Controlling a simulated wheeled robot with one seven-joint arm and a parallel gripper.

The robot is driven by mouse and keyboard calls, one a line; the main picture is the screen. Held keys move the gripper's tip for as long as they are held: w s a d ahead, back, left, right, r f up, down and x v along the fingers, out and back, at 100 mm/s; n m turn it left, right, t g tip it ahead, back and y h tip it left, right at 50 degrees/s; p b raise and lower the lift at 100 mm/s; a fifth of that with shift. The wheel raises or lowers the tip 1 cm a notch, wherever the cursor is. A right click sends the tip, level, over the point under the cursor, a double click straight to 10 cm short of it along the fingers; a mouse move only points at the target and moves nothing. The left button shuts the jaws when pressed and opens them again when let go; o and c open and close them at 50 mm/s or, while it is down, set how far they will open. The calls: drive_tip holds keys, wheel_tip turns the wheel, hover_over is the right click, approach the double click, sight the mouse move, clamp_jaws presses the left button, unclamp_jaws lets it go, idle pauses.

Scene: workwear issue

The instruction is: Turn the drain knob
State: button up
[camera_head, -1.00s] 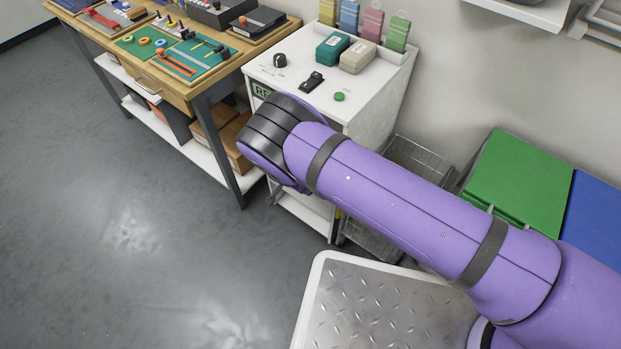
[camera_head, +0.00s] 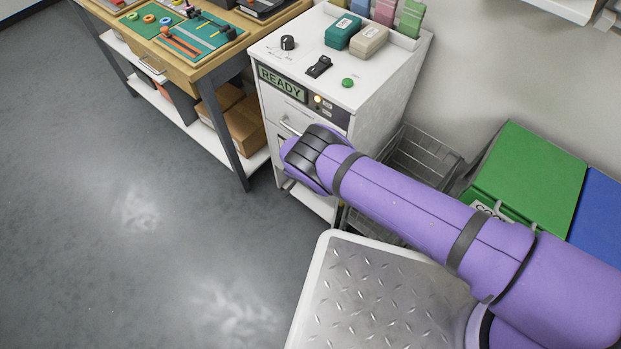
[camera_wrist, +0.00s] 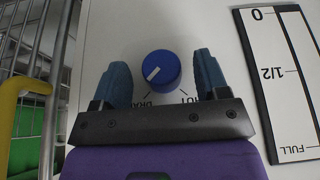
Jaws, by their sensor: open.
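In the wrist view a round blue knob (camera_wrist: 161,70) with a white pointer mark sits on a pale panel. The mark lies left of its centre, slanting toward the lower left. Labels, seen upside down, read DRAIN (camera_wrist: 155,102) and SHUT (camera_wrist: 205,97) below it. My gripper (camera_wrist: 159,58) is open, with one blue finger on each side of the knob. Gaps show between knob and fingers; depth is hard to judge. In the head view my arm hides the gripper, and the blue knob is not visible.
A level scale (camera_wrist: 281,85) marked 0, 1/2 and FULL is right of the knob; a wire rack (camera_wrist: 40,70) with a yellow part stands left. The head view shows a white cabinet (camera_head: 385,105) with a READY display (camera_head: 282,83), a wire basket (camera_head: 425,155) and a green lid (camera_head: 530,165).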

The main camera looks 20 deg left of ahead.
drive_tip(key=shift+w+f, duration=0.15)
drive_tip(key=shift+f, duration=0.2)
drive_tip(key=c, duration=0.9)
drive_tip(key=shift+h, duration=0.3)
drive_tip(key=shift+a+n+g+h, duration=0.15)
drive_tip(key=shift+n+g+h, duration=0.15)
drive_tip(key=shift+g+h, duration=0.5)
drive_tip(key=shift+h, duration=0.3)
drive_tip(key=o, duration=0.9)
